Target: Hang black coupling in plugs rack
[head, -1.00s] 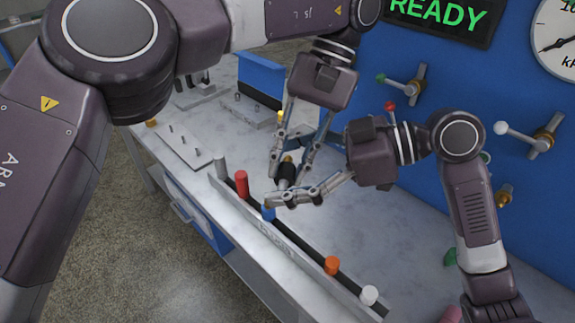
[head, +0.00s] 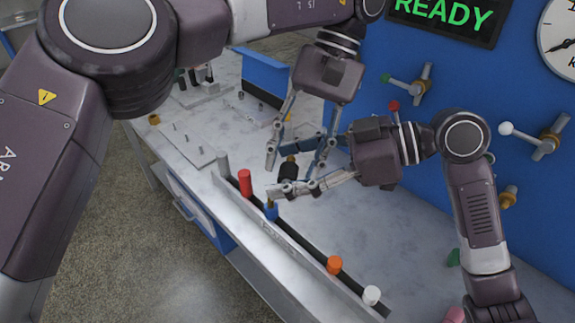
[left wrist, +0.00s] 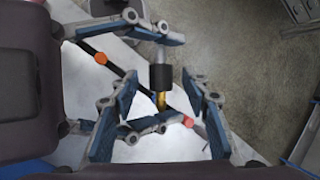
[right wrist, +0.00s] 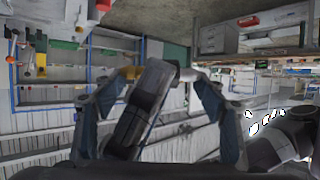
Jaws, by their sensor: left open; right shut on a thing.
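The black coupling (head: 288,169) is a short black cylinder with a brass end. It is held above the bench beside the plugs rack (head: 305,262). In the left wrist view the coupling (left wrist: 161,77) stands out with its brass end pointing down the picture. My right gripper (head: 287,172) is shut on the coupling; its lower fingertip shows near the blue plug. My left gripper (head: 296,158) is open, its fingers spread on either side of the coupling region. The fingers partly hide the coupling in the head view.
The rack's dark strip carries a grey (head: 222,163), a red (head: 245,183), a blue (head: 271,211), an orange (head: 334,265) and a white plug (head: 372,295). A flat plate with pegs (head: 185,145) lies behind. The blue panel with valve handles (head: 420,85) stands at right.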

